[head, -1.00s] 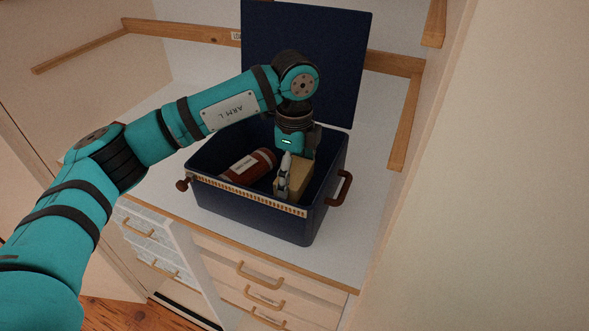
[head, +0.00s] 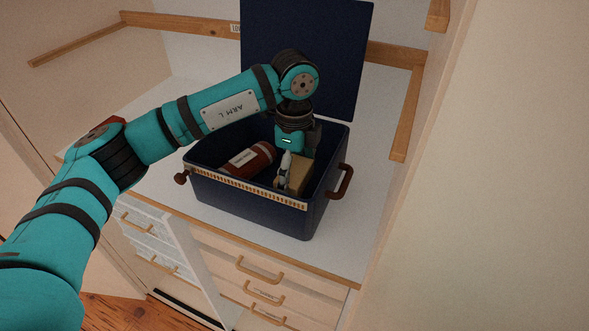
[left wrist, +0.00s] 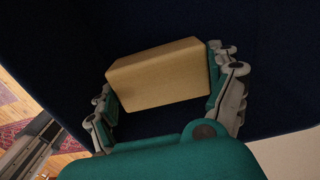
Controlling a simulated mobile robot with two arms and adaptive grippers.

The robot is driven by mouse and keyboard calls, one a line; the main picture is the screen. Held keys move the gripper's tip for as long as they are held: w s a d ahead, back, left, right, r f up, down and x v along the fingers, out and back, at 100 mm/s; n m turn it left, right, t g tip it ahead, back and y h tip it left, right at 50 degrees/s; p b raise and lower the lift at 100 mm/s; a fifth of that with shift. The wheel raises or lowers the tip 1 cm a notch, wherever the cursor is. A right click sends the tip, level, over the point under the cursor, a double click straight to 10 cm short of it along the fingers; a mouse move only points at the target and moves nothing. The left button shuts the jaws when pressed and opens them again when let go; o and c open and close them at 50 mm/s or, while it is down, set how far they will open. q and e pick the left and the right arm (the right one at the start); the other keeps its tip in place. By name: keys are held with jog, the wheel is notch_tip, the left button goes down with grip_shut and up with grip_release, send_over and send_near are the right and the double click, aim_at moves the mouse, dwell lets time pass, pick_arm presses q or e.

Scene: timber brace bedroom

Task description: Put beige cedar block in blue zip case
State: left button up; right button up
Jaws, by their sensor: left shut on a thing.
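The beige cedar block (head: 299,176) is held in my left gripper (head: 290,172), inside the opening of the blue zip case (head: 260,212). The left wrist view shows the block (left wrist: 158,76) between the two fingers of the left gripper (left wrist: 170,88), with dark blue case walls (left wrist: 55,40) around it. The case stands open with its lid (head: 303,60) raised at the back. I cannot tell whether the block touches the case floor. My right gripper is not in view.
A dark red cylinder with a pale label (head: 248,160) lies in the case, left of the block. The case stands on a white surface (head: 348,225) above drawers (head: 262,275). Wooden rails (head: 403,115) run along the walls behind and at the right.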

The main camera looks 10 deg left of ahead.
pick_arm(q)
jog(key=shift+f+b, duration=1.75)
jog(key=shift+f, duration=0.65)
dwell(0.8)
jog(key=o, duration=0.9)
